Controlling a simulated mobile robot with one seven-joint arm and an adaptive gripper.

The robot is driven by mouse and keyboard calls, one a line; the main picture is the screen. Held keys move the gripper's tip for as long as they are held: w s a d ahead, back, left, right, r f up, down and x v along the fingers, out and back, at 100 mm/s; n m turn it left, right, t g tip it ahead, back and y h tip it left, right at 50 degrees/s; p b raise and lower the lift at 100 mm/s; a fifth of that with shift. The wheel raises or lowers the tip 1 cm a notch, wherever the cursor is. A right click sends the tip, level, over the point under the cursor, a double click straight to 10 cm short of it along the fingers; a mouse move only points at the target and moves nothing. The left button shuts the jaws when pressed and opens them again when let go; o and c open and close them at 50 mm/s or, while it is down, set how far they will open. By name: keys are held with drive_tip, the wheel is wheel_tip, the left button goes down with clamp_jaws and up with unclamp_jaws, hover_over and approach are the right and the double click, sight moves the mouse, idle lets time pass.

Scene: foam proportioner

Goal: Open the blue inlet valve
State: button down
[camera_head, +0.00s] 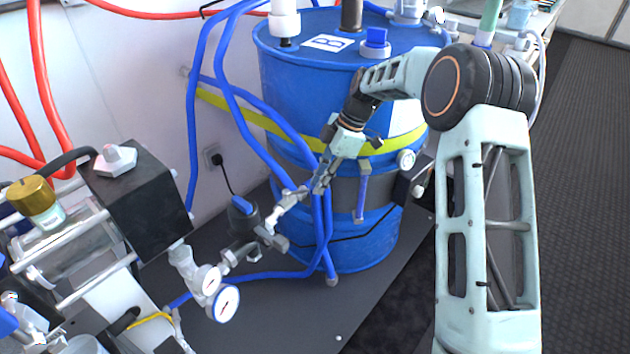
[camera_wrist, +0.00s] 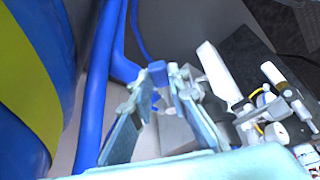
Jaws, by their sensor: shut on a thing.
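My gripper (camera_head: 318,184) reaches down in front of the blue drum, beside the blue hoses and a metal pipe fitting (camera_head: 290,197). In the wrist view its two fingers (camera_wrist: 158,86) stand around a small blue piece (camera_wrist: 157,72), which looks like the blue inlet valve's handle. The fingers are shut on it and hide most of it. The valve's turn angle cannot be told. A dark fitting with a blue cap (camera_head: 242,205) sits left of my gripper on the same pipe line.
The blue drum (camera_head: 290,85) with a yellow band stands behind my gripper. Blue hoses (camera_head: 190,150) run close by. Two pressure gauges (camera_head: 226,303) and a black pump block (camera_head: 145,200) are at the lower left. Dark floor at the right is clear.

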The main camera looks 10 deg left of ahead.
idle(0.3)
drive_tip(key=c, duration=1.8)
unclamp_jaws()
drive_tip(key=shift+c, duration=0.2)
drive_tip(key=v, duration=1.2)
drive_tip(key=shift+w+a+r, duration=0.1)
